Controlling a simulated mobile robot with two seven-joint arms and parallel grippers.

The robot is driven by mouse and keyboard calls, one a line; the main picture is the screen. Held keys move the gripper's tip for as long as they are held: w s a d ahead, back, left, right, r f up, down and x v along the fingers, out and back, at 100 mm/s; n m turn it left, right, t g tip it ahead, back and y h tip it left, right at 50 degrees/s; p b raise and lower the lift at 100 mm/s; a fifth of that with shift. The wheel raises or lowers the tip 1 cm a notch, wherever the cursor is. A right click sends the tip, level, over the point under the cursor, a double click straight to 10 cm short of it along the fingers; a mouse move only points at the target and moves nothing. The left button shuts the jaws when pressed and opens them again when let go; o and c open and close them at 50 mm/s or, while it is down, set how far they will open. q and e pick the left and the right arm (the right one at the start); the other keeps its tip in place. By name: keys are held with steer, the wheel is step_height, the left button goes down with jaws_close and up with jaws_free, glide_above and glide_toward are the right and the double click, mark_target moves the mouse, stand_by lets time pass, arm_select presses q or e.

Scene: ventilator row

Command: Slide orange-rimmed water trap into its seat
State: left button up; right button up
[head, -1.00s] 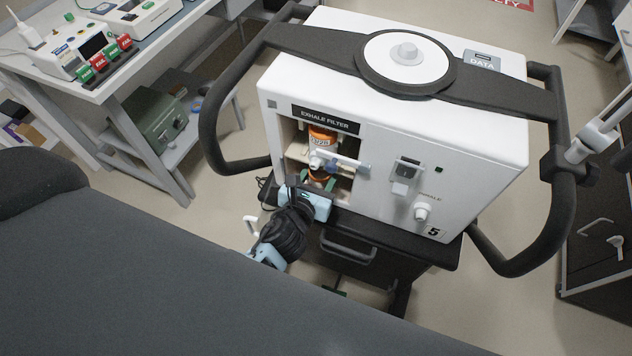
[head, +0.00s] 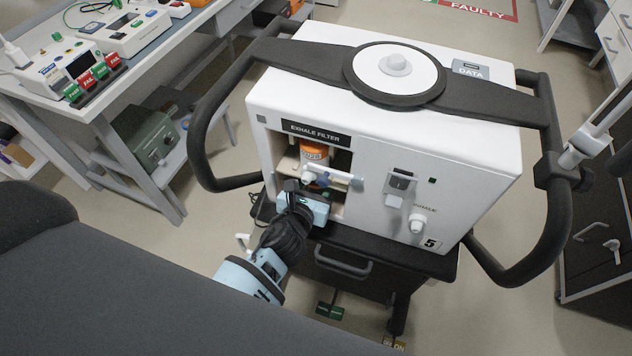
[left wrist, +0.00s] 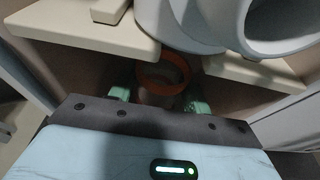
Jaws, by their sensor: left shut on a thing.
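The orange-rimmed water trap (left wrist: 163,76) shows in the left wrist view between the green fingertips of my left gripper (left wrist: 158,99), which is shut on it. Its rim faces up, just below a gap between two beige shelf pieces (left wrist: 88,33) and beside a large white round fitting (left wrist: 180,22). In the head view my left gripper (head: 307,199) reaches into the lower part of the open EXHALE FILTER bay of the white ventilator (head: 365,190); the trap is hidden there. Whether the rim touches the seat cannot be told. My right gripper is not in view.
Black handles (head: 203,120) flank the ventilator, which stands on a dark cart (head: 345,262). A bench with devices (head: 105,75) is at the left.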

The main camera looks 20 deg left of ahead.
mark_target(313, 189)
arm_select(q)
steer(key=shift+f, duration=0.1)
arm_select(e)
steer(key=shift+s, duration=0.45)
arm_select(q)
steer(key=o, duration=1)
steer(key=shift+o, duration=0.2)
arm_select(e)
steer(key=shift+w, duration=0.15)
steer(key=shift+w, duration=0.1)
arm_select(q)
steer(key=shift+s, duration=0.2)
steer(key=p+v, duration=0.1)
steer(key=v, duration=0.5)
steer(key=shift+s+r, duration=0.2)
steer(key=shift+s, duration=0.5)
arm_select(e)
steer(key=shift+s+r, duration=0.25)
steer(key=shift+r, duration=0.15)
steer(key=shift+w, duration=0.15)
